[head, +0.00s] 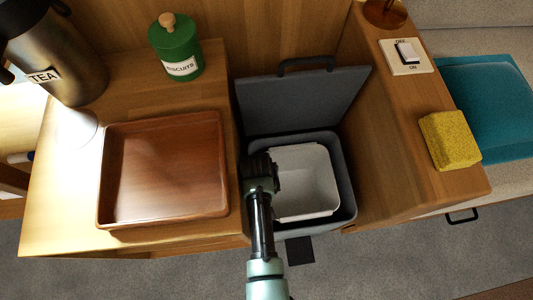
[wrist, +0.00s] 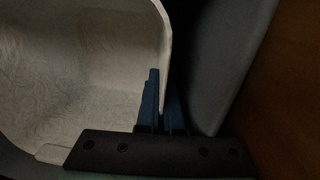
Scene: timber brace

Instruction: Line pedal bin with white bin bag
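The grey pedal bin (head: 348,190) stands in the gap between two wooden units, its lid (head: 295,100) raised and leaning back. The white bin bag (head: 308,180) lines its inside as an open, box-like shape; its wrinkled inner face (wrist: 75,65) fills the left of the wrist view. My gripper (head: 272,172) is at the bin's left rim. In the wrist view my gripper's fingers (wrist: 162,105) are close together, one on each side of the bag's thin upright edge, and look shut on it. The grey bin wall (wrist: 228,55) is just right of the fingers. The arm hides part of the left rim.
A brown tray (head: 160,170), a green biscuits tin (head: 176,48) and a dark tea canister (head: 62,50) stand on the left worktop. A yellow sponge (head: 450,139) and a switch (head: 406,54) are on the right ledge. Grey floor lies in front.

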